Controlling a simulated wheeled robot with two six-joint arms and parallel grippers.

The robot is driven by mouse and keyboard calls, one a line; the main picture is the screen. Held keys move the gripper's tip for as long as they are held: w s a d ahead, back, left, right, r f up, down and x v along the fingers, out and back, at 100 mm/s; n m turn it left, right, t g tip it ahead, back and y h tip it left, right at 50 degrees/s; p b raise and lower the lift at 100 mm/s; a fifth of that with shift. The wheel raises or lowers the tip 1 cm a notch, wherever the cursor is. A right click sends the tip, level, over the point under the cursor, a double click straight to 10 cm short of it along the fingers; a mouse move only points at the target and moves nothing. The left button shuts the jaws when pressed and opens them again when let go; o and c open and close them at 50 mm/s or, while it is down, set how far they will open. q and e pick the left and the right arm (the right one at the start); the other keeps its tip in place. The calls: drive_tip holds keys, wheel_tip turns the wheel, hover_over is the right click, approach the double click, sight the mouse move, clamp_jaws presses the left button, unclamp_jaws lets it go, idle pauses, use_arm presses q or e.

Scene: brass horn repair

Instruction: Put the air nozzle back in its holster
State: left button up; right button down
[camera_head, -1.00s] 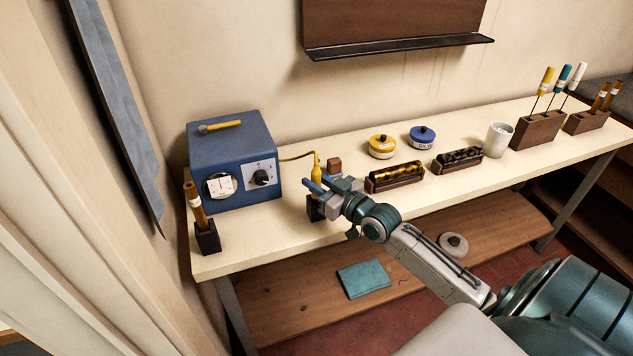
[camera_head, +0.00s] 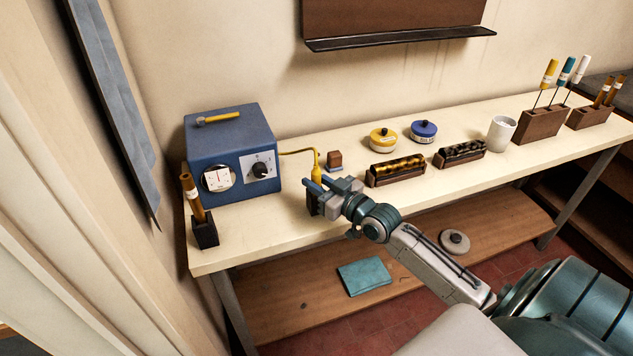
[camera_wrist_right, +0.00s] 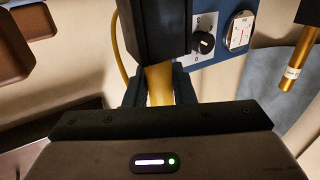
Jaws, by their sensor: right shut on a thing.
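The air nozzle (camera_head: 316,173) is yellow, with a yellow hose running to the blue box. My right gripper (camera_head: 315,187) is shut on it at the front edge of the bench. In the right wrist view the yellow nozzle (camera_wrist_right: 159,84) shows between the two dark fingers. The dark holster (camera_head: 311,204) is just below the fingers in the head view, partly hidden by them. The holster (camera_wrist_right: 154,28) also shows in the wrist view, and the nozzle's end runs up against or into it; how deep I cannot tell. My left gripper is not in view.
The blue box (camera_head: 228,150) with gauge and knob stands left of the gripper. A dark holder with an amber tool (camera_head: 205,233) is at the bench's left end. A small brown block (camera_head: 334,160) and a brown rack (camera_head: 396,171) stand close right of the gripper.

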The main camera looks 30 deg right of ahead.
drive_tip(key=shift+f+b, duration=0.35)
drive_tip(key=shift+f, duration=0.05)
drive_tip(key=shift+f+b, duration=0.5)
drive_tip(key=c, duration=1.1)
unclamp_jaws()
drive_tip(key=shift+r, duration=0.1)
drive_tip(key=shift+c, duration=0.2)
drive_tip(key=shift+s, duration=0.1)
drive_tip(key=p+v, duration=0.9)
drive_tip(key=v, duration=0.1)
drive_tip(key=shift+s, duration=0.3)
